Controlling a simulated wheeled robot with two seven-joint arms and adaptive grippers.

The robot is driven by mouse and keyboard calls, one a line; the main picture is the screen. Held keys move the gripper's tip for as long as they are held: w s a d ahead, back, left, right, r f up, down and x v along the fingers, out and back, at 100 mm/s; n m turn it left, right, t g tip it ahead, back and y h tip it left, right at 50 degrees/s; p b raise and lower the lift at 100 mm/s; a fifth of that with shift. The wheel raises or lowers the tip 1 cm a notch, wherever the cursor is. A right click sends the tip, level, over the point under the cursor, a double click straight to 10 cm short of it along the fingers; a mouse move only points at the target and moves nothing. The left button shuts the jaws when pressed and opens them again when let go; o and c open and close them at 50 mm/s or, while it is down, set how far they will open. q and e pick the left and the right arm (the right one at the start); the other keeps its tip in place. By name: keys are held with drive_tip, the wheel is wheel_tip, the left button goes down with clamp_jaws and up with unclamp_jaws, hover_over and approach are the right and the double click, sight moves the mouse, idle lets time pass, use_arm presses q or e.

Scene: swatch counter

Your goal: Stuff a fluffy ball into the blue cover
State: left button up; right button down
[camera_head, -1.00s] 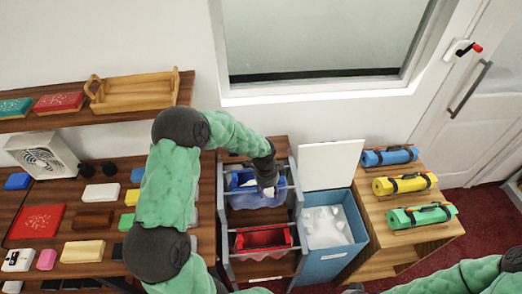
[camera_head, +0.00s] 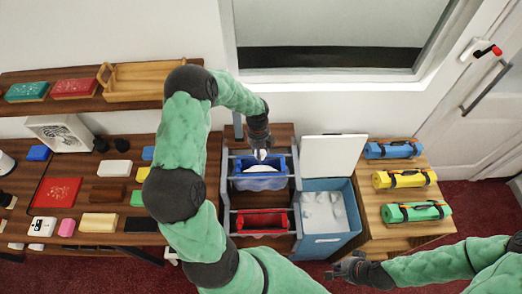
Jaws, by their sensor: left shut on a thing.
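The blue cover (camera_head: 250,182) hangs open in the upper part of the grey rack, with a white fluffy ball (camera_head: 262,168) showing in its mouth. My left gripper (camera_head: 261,155) points down over the cover's mouth and is shut on a fluffy ball, touching the white mass; its fingertips are small and partly hidden. More white fluffy balls (camera_head: 322,210) lie in the blue bin (camera_head: 322,245) to the right. My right gripper (camera_head: 345,266) is at the bottom, right of centre, away from the rack; its jaws are too dark to read.
A red cover (camera_head: 262,221) hangs in the lower part of the rack (camera_head: 228,190). The bin's white lid (camera_head: 334,160) stands upright behind it. A wooden stand with rolled mats (camera_head: 405,180) is at the right. A shelf of swatches (camera_head: 100,225) fills the left.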

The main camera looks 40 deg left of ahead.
use_arm(q)
drive_tip(key=shift+f+b, duration=1.7)
drive_tip(key=shift+f, duration=0.9)
drive_tip(key=shift+f, duration=0.2)
drive_tip(key=o, duration=0.8)
drive_tip(key=shift+c, duration=0.2)
drive_tip(key=shift+o, duration=0.2)
drive_tip(key=o, duration=0.5)
